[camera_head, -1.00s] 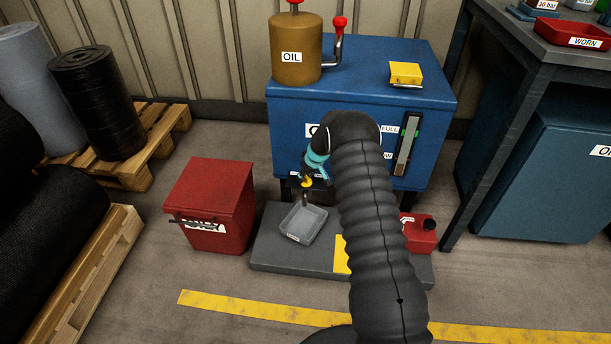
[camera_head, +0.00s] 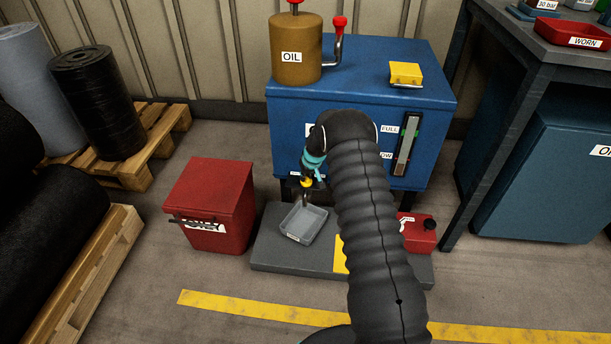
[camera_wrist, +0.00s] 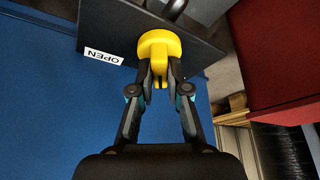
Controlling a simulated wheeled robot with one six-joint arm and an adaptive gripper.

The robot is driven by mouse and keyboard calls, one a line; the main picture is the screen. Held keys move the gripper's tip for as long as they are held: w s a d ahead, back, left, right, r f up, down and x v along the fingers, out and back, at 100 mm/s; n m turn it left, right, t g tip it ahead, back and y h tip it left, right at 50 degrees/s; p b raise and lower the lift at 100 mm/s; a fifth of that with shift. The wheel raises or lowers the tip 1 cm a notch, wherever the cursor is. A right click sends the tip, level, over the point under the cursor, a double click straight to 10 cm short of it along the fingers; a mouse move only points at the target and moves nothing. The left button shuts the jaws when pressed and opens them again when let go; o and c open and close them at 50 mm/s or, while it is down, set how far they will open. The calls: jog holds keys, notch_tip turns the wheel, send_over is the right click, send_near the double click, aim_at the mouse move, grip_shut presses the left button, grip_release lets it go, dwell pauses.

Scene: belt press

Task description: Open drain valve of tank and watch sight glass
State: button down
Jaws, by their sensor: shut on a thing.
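The blue tank (camera_head: 290,112) stands against the wall. Its sight glass (camera_head: 406,145), marked FULL at the top, is on the right of its front face. The yellow drain valve handle (camera_head: 307,183) is low on the tank's front, above a grey tray (camera_head: 318,212). My arm hides the middle of the tank front. The fluid level in the glass is too small to read surely.
A red lidded bin (camera_head: 212,200) stands left of the grey base plate (camera_head: 275,258). A red can (camera_head: 416,232) sits right of my arm. An oil pot (camera_head: 296,45) and a yellow block (camera_head: 406,73) are on the tank. A workbench stands at right.

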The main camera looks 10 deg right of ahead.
jog(key=shift+m+h, duration=0.4)
jog(key=shift+m, duration=0.6)
jog(key=shift+f+m+h+b, duration=0.15)
jog(key=shift+m+h+b, duration=0.25)
jog(key=shift+m+b, duration=0.75)
jog(key=m+b, duration=0.1)
jog(key=b, duration=0.1)
jog(key=m+h+b, duration=0.1)
jog(key=m+b, duration=0.1)
jog(key=b, duration=0.1)
jog(key=m+b, duration=0.1)
jog(key=b, duration=0.1)
jog(key=shift+w+f+m+h+b, duration=0.1)
jog(key=shift+f+m+h+b, duration=0.15)
jog(key=shift+h+b, duration=0.15)
jog(key=m+b, duration=0.1)
jog(key=m+g+h+b, duration=0.1)
jog(key=m+b, duration=0.1)
jog(key=shift+r, duration=0.3)
jog(key=shift+r+m+g+h, duration=0.15)
jog(key=shift+m+g+h, duration=0.3)
jog(key=shift+m, duration=1.45)
jog(key=c, duration=1.1)
grip_release()
jog(key=shift+c, duration=0.2)
